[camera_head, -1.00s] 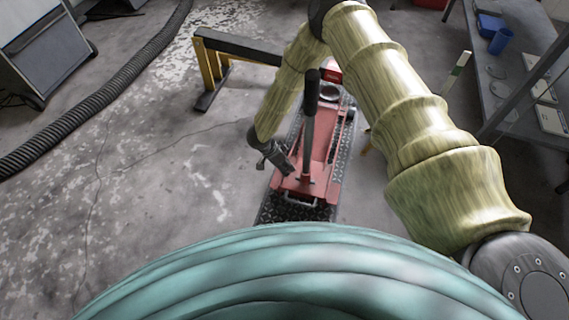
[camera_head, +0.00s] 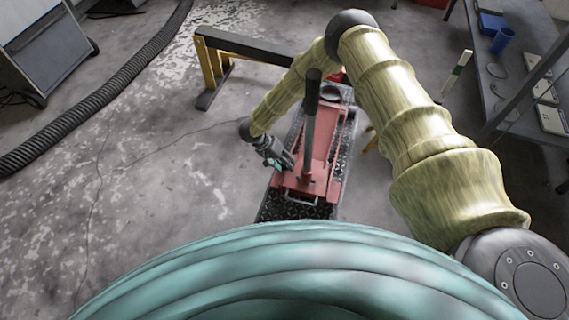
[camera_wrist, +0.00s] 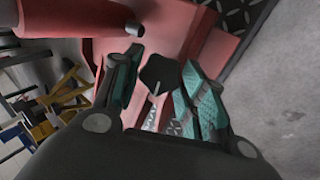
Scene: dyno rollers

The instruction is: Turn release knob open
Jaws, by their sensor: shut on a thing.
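The red floor jack (camera_head: 318,150) stands on a dark tread plate, with its black-gripped handle (camera_head: 312,100) rising from it. My gripper (camera_head: 284,161) is at the jack's near left side, low beside the handle base. In the wrist view, the black lobed release knob (camera_wrist: 158,74) sits between the teal pads of my gripper (camera_wrist: 160,82). My gripper is shut on the knob. The red jack body (camera_wrist: 195,40) fills the space behind it. The knob is too small to make out in the head view.
A yellow-legged stand with a black beam (camera_head: 240,46) is behind the jack to the left. A black corrugated hose (camera_head: 100,90) runs along the left floor.

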